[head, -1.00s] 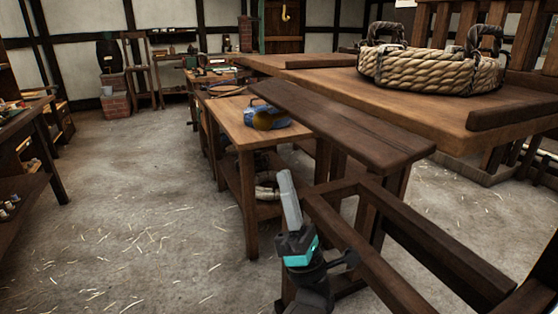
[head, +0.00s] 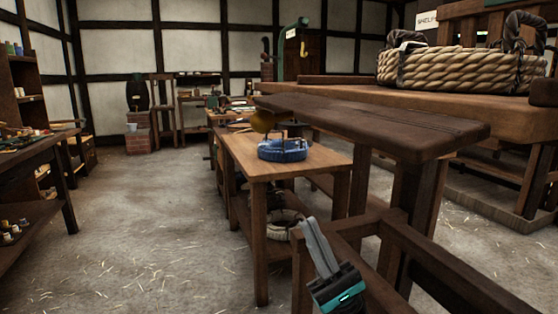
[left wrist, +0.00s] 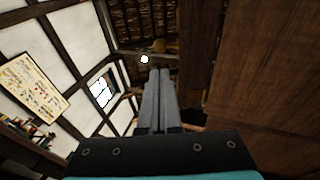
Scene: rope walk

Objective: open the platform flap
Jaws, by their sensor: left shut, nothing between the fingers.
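The raised wooden platform (head: 440,103) stands at the right with a thick rope coil (head: 460,70) on top. A long dark plank (head: 385,122) runs along its near side on dark legs. I cannot tell for sure whether this plank is the flap. My left gripper (head: 308,222) is low in front of the plank, beside a dark wooden frame, fingers together and empty, pointing up. In the left wrist view its fingers (left wrist: 158,75) are shut, with a brown wooden panel (left wrist: 255,80) to their right and apart from them. My right gripper is out of view.
A small wooden table (head: 270,165) with a blue object (head: 283,150) stands left of the plank. A dark frame rail (head: 440,260) crosses the lower right, close to my left gripper. The floor at the left (head: 150,220) is open, with scattered straw.

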